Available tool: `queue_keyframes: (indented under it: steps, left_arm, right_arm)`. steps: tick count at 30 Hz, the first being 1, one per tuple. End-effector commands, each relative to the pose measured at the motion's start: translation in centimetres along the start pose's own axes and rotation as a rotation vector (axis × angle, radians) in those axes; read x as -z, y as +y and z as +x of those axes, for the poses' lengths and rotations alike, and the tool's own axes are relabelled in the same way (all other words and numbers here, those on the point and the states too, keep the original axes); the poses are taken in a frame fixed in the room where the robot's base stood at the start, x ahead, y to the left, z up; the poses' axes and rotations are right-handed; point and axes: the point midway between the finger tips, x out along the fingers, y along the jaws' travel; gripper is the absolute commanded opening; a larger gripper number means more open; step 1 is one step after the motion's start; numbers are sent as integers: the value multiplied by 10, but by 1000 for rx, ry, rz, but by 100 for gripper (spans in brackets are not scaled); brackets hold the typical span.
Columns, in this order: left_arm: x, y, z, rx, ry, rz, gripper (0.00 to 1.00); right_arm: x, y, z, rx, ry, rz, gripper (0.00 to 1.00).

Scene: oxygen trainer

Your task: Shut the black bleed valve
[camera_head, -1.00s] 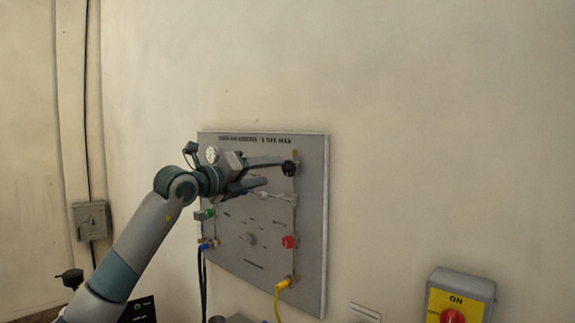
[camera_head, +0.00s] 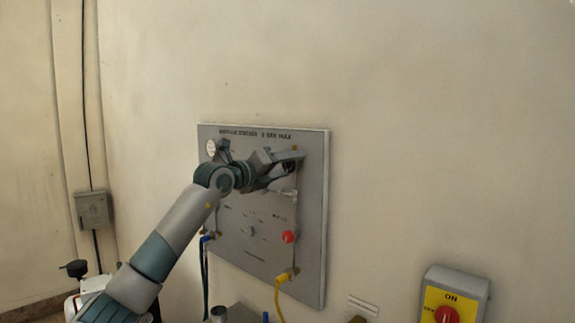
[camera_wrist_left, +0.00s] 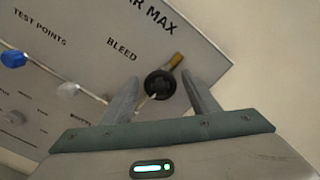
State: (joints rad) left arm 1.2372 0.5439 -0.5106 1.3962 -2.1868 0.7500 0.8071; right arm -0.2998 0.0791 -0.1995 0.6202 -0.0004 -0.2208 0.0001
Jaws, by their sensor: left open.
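The black bleed valve (camera_wrist_left: 160,84) is a round black knob with a brass stem beside the printed word BLEED, on the grey panel (camera_head: 270,270). It shows between the two fingers of my left gripper (camera_wrist_left: 161,80) in the left wrist view. The fingers are open, one on each side of the knob, with visible gaps; I cannot tell whether either touches it. My right gripper is not in view.
A red knob (camera_head: 290,236) and a yellow hose (camera_head: 280,301) are lower on the panel. A blue fitting (camera_wrist_left: 14,58) and a white one (camera_wrist_left: 68,90) show in the wrist view. A yellow switch box (camera_head: 453,297) stands at the lower right.

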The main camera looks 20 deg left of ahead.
Motion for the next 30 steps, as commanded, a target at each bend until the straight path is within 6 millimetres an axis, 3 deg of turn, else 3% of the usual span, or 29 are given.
queue_keyframes:
  steps: [2, 6, 7, 20, 29, 30]
  left_arm:
    - [0, 0, 0, 0, 0, 0, 50]
    - [0, 0, 0, 0, 0, 0, 17]
    - [0, 0, 0, 0, 0, 0, 14]
    - [1, 2, 0, -1, 1, 49, 14]
    - [3, 2, 0, 0, 1, 220, 14]
    - [2, 2, 0, 0, 0, 252, 14]
  right_arm:
    - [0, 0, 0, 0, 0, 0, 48]
    - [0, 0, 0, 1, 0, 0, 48]
    - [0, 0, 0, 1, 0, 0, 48]
    - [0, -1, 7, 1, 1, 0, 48]
    - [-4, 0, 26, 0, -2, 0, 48]
    - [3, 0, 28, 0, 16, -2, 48]
